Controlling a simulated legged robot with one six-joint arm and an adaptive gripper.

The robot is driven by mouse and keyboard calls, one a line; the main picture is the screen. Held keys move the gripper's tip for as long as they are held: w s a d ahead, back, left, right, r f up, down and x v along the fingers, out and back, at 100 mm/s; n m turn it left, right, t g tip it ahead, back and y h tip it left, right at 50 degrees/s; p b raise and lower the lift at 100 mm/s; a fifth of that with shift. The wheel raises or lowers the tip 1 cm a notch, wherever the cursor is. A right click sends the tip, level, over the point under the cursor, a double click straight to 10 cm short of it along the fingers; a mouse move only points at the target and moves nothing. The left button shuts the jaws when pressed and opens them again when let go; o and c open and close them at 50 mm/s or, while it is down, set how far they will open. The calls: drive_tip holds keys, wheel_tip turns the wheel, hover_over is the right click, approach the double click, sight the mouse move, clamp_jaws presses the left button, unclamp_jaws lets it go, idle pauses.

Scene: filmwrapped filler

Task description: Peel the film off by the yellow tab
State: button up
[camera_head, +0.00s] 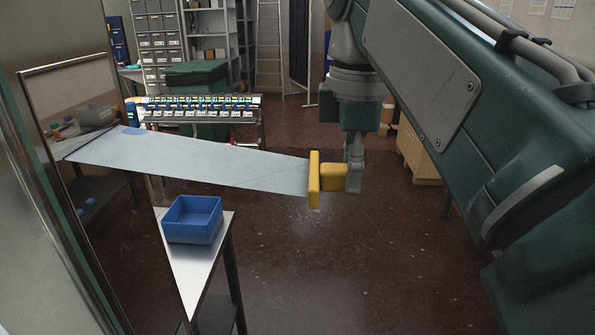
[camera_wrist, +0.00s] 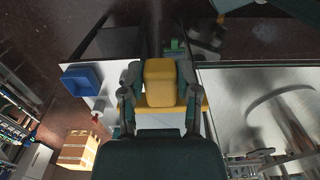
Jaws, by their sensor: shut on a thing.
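My gripper (camera_head: 354,176) is shut on the yellow tab (camera_head: 314,179), gripping its block-shaped grip. In the wrist view, the two fingers of my gripper (camera_wrist: 160,90) stand on either side of the yellow tab (camera_wrist: 160,70). The film (camera_head: 200,160) is a pale, broad strip. It stretches through the air from the tab leftward to the glossy panel (camera_head: 60,215) at the left edge of the head view. Its far end meets that panel near a dark line. Whether it still sticks elsewhere on the panel I cannot tell.
A blue bin (camera_head: 192,219) stands on a metal-topped table (camera_head: 190,275) below the film. A rack of small parts (camera_head: 200,108), a dark green container (camera_head: 196,75) and shelves stand behind. A cardboard box (camera_head: 418,155) sits at right. Centre floor is clear.

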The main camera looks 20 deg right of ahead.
drive_tip(key=shift+s+d, duration=0.25)
drive_tip(key=shift+d, duration=0.4)
drive_tip(key=shift+s+d, duration=0.2)
drive_tip(key=shift+d, duration=0.4)
